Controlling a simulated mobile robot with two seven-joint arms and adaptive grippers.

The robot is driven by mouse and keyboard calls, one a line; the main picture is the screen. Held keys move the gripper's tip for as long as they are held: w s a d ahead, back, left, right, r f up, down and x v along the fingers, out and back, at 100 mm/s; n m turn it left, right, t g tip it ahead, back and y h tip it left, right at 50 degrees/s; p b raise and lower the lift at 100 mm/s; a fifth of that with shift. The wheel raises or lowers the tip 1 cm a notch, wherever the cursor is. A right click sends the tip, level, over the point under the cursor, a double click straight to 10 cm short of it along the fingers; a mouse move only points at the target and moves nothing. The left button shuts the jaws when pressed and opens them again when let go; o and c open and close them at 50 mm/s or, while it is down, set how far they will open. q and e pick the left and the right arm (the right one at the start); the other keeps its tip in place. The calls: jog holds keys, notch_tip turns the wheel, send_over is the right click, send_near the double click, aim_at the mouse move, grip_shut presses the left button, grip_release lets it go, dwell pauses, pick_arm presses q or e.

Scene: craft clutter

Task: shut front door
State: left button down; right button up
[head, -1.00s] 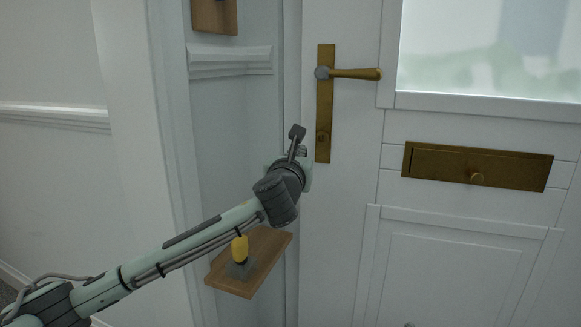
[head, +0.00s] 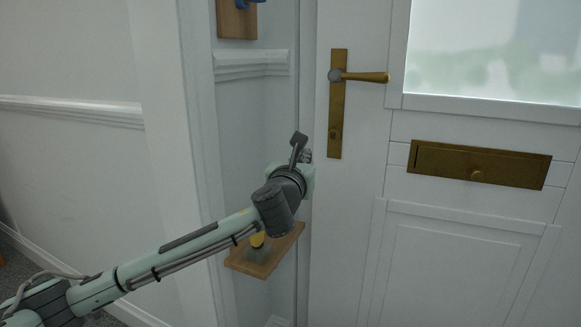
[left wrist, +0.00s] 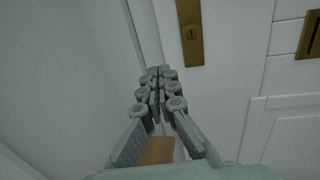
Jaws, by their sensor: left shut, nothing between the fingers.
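The front door (head: 350,220) is white, with a frosted pane at the top. Its brass lever handle (head: 362,77) sits on a tall brass plate (head: 337,125) near the door's left edge, and this plate also shows in the left wrist view (left wrist: 190,35). The door's left edge lies close to the frame; I cannot tell whether a gap is there. My left gripper (head: 300,143) is below and left of the handle plate, in front of the door's edge. In the left wrist view its fingers (left wrist: 158,72) are together and empty. I cannot tell whether they touch the door. My right gripper is out of view.
Left of the door, a wooden shelf (head: 280,255) holding a yellow item (head: 257,239) juts out under my left arm. A wooden block (head: 235,22) is higher on that wall, above a white moulding (head: 250,63).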

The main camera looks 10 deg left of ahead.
pick_arm(q)
jog(key=s+a, duration=0.1)
jog(key=s, duration=0.5)
jog(key=shift+s+a+f, duration=0.15)
jog(key=shift+s+a, duration=0.2)
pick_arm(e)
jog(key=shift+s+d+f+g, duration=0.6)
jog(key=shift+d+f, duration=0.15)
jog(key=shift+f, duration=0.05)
